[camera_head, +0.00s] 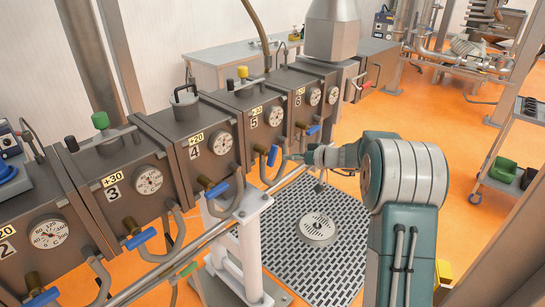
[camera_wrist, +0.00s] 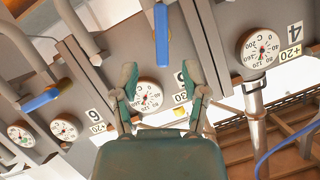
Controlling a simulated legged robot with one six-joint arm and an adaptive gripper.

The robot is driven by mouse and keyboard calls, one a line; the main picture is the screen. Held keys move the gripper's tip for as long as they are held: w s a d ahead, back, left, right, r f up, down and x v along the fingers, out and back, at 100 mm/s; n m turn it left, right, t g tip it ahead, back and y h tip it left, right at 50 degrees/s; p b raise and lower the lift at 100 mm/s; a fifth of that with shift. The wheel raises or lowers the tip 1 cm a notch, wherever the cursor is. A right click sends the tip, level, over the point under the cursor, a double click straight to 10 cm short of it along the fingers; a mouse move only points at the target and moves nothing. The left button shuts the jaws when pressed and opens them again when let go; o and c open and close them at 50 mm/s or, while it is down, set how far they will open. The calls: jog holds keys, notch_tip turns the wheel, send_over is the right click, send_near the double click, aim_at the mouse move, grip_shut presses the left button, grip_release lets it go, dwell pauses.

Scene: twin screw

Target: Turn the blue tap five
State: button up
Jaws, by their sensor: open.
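The blue tap of unit five (camera_head: 272,155) hangs below the box labelled 5 in the head view. In the wrist view, a blue handle (camera_wrist: 160,28), which looks like the same tap, is near the top middle, ahead of and between the fingers. My gripper (camera_head: 309,157) is just right of tap five in the head view. In the wrist view my gripper (camera_wrist: 162,83) is open and empty, its two fingers apart on either side of a dial. I see no contact with the handle, but the exact distance is hard to tell.
Blue taps of unit four (camera_head: 217,190), unit three (camera_head: 140,240) and unit six (camera_head: 313,130) line the same row of grey boxes. Curved pipes sit beside the taps. A white post (camera_head: 252,245) stands below unit four. A floor grate (camera_head: 300,270) lies below; a cart (camera_head: 508,165) is at right.

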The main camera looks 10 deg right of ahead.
aim_at(273, 156)
jog(key=x, duration=0.8)
grip_shut()
